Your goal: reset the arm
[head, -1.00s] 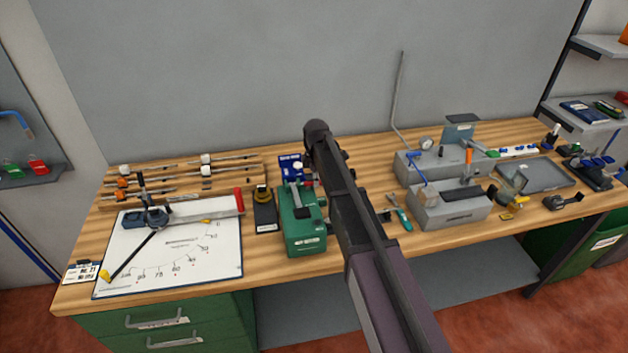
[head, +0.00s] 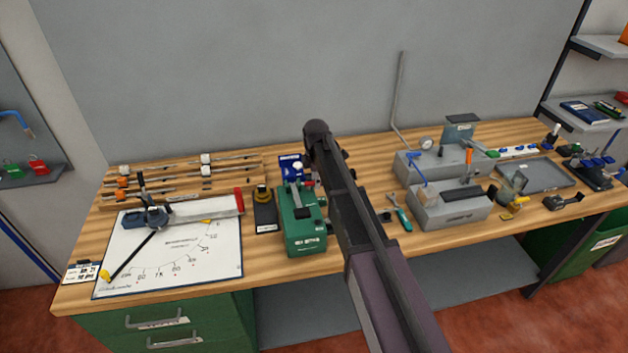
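My arm reaches from the bottom of the head view up over the middle of the workbench (head: 330,268). Its dark elbow or wrist end stands above the bench, close to the green machine box (head: 303,238). My gripper does not show clearly; it is hidden behind the arm or out of sight, so its fingers cannot be seen. I cannot tell whether it holds anything.
A white chart board (head: 200,255) with a pivoted arm lies at the left. Racked rods (head: 180,180) stand behind it. Grey metal blocks (head: 450,208), a grey tray (head: 535,176) and small tools fill the right. A thin bent pipe (head: 397,95) rises at the back.

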